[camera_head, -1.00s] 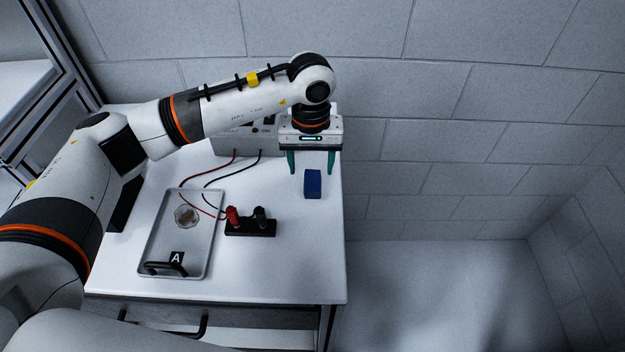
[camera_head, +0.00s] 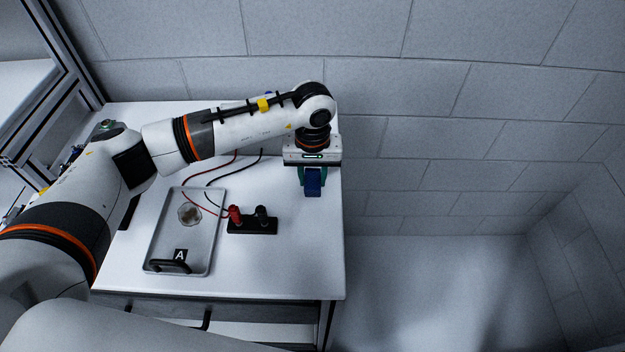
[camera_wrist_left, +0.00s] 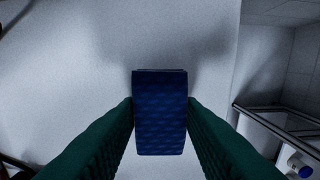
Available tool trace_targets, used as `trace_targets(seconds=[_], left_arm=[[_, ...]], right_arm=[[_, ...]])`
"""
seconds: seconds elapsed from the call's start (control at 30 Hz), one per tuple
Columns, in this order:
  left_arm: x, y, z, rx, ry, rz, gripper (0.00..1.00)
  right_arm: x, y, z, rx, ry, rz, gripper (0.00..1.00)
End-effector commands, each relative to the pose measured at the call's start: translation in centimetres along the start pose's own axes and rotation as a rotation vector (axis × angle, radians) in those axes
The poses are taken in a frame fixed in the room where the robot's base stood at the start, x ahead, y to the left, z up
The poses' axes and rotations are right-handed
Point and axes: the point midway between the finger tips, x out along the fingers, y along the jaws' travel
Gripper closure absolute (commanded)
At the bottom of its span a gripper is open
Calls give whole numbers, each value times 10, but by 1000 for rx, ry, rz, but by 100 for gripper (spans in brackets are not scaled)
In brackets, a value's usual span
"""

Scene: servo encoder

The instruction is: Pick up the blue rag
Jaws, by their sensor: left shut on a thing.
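The blue rag (camera_head: 313,182) is a small folded block with a quilted texture, near the right edge of the white table. My left gripper (camera_head: 312,180) is shut on it, with a green finger on each side. In the left wrist view the rag (camera_wrist_left: 160,112) fills the gap between the two green fingers of the left gripper (camera_wrist_left: 160,115). I cannot tell whether the rag touches the table or hangs just above it. My right gripper is not in view.
A metal tray (camera_head: 200,250) marked A, with a handle and a small round dish (camera_head: 190,214), lies left of centre on the table (camera_head: 285,265). A black terminal block (camera_head: 252,226) with red and black posts and wires stands beside it. The table's right edge is close to the rag.

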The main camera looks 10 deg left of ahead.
Motion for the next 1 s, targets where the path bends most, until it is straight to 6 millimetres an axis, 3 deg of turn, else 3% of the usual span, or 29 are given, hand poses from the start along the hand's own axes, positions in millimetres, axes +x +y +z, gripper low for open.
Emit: trace_targets(seconds=[0.27, 0.7, 1.0], left_arm=[[-13, 0, 1, -1, -4, -1, 88], [-91, 0, 1, 0, -3, -1, 88], [-101, 0, 0, 0, 0, 0, 88]], right_arm=[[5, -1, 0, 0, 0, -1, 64], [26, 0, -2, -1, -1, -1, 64], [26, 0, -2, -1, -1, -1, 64]])
